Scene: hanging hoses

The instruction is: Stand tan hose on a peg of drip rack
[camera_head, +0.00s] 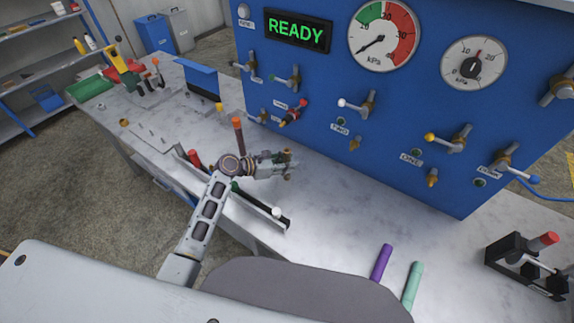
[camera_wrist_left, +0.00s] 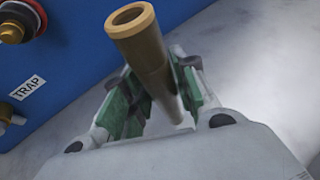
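The tan hose (camera_wrist_left: 150,50) is a short, hollow tube in the left wrist view. It lies between the green-padded fingers of my left gripper (camera_wrist_left: 160,105), which look closed on its sides. In the head view my left gripper (camera_head: 283,165) is above the bench near the blue panel, and the hose is too small there to make out clearly. My right gripper is not in view.
The blue panel (camera_head: 430,110) with valves and gauges rises behind the bench. A purple hose (camera_head: 381,262) and a teal hose (camera_head: 412,286) lie near the front edge. A long black bar (camera_head: 262,206) is below my left wrist. The bench's middle (camera_head: 365,205) is clear.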

